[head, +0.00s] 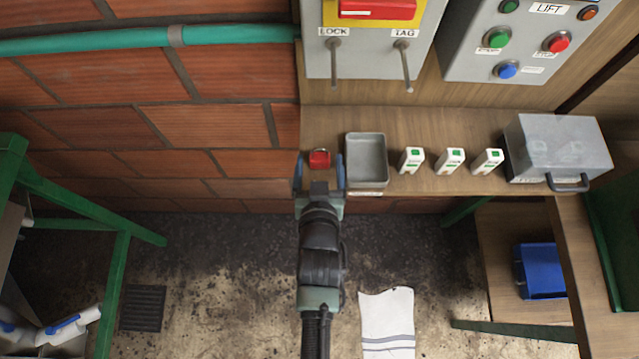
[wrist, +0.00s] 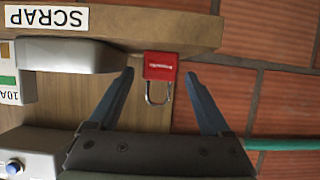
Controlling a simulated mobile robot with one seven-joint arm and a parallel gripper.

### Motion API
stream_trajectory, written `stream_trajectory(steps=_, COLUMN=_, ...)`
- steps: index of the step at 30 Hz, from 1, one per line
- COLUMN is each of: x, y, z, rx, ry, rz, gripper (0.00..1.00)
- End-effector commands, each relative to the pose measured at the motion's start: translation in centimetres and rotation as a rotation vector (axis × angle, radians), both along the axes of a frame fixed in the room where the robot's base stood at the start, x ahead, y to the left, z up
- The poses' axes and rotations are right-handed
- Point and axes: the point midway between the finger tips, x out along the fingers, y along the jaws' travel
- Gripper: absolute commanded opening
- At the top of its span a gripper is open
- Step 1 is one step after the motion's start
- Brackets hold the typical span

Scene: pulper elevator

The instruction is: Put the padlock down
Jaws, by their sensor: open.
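The red padlock (head: 319,159) is at the left end of the wooden shelf (head: 450,120), beside the grey tray. In the wrist view the padlock (wrist: 161,66) shows its red body with a pale label and its metal shackle, close to the shelf's end. My gripper (head: 319,168) is open, with one blue finger on each side of the padlock. In the wrist view my gripper (wrist: 159,76) shows gaps between both fingers and the padlock. Whether the padlock rests flat on the shelf is hard to tell.
The grey tray (head: 367,158) stands just right of the padlock, above a SCRAP label (wrist: 47,17). Several white breakers (head: 450,160) and a grey lidded box (head: 558,148) are farther right. LOCK and TAG hooks (head: 335,62) hang above. A brick wall (head: 200,130) lies left.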

Motion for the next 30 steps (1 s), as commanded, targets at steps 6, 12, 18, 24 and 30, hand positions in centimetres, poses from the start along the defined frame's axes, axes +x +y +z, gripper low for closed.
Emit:
stream_trajectory(steps=6, x=-4.1, y=0.0, z=1.4, rx=0.001, ry=0.003, rz=0.000, gripper=0.82)
stream_trajectory(steps=12, x=-6.8, y=0.0, z=2.6, rx=0.001, ry=0.002, rz=0.000, gripper=0.82)
stream_trajectory(steps=18, x=-8.1, y=-0.1, z=3.3, rx=0.001, ry=0.000, rz=-0.001, gripper=0.82)
stream_trajectory(steps=24, x=-8.3, y=-0.1, z=3.5, rx=0.001, ry=0.000, rz=-0.001, gripper=0.82)
stream_trajectory(steps=30, x=-8.3, y=-0.1, z=3.5, rx=0.001, ry=0.000, rz=-0.001, gripper=0.82)
